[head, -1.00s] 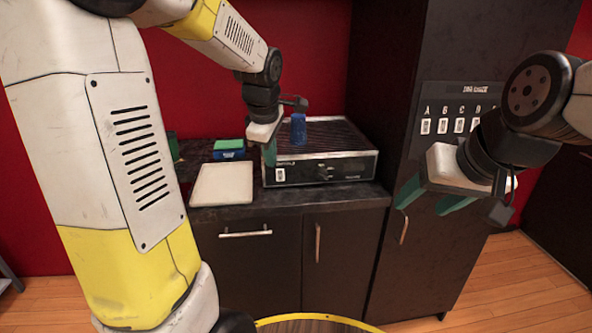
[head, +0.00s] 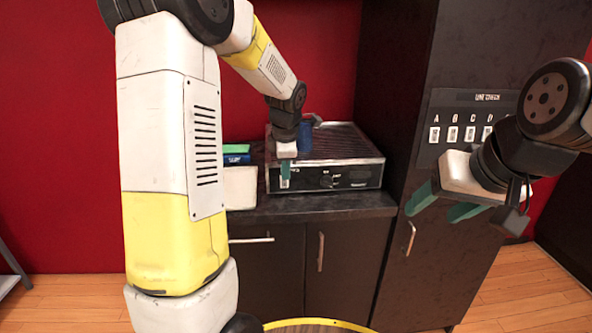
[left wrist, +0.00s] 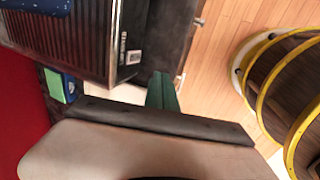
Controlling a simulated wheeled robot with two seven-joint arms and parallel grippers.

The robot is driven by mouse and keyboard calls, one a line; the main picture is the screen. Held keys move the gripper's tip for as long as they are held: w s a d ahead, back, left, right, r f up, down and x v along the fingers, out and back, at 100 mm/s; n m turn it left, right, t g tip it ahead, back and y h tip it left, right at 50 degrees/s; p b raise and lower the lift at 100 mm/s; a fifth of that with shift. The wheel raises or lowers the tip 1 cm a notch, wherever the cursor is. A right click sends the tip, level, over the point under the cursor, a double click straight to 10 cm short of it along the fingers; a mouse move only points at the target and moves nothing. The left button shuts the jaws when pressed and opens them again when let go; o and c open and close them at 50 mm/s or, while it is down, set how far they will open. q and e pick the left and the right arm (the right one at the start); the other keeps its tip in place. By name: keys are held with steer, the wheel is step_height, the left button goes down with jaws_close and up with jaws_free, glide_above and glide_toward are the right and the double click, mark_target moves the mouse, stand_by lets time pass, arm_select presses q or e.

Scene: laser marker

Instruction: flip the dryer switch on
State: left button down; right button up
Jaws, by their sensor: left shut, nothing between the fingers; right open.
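The dryer (head: 352,177) is a black box with a ribbed top and a silver-edged front panel, on the dark counter. Its small white switch (head: 284,184) is at the left end of that front; my left gripper partly covers it in the head view. In the left wrist view the switch (left wrist: 133,57) shows clear of the fingers, to their upper left. My left gripper (head: 286,170) has its green fingers shut and empty, in front of the switch; I cannot tell if they touch it. The fingers also show in the left wrist view (left wrist: 162,90). My right gripper (head: 442,207) is open and empty, away to the right.
A tall dark cabinet at right carries a panel (head: 440,99) of lettered switches, behind my right gripper.

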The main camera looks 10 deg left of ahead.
mark_target(285, 188)
arm_select(q)
steer(key=x, duration=0.7)
steer(key=shift+f, duration=0.3)
steer(key=w, duration=0.2)
steer(key=w+a+f, duration=0.1)
steer(key=shift+w, duration=0.1)
steer(key=shift+w+a, duration=0.1)
steer(key=shift+w, duration=0.35)
steer(key=shift+w, duration=0.1)
steer(key=shift+w+f, duration=0.15)
steer(key=shift+w, duration=0.05)
steer(key=shift+a, duration=0.1)
steer(key=shift+r, duration=0.85)
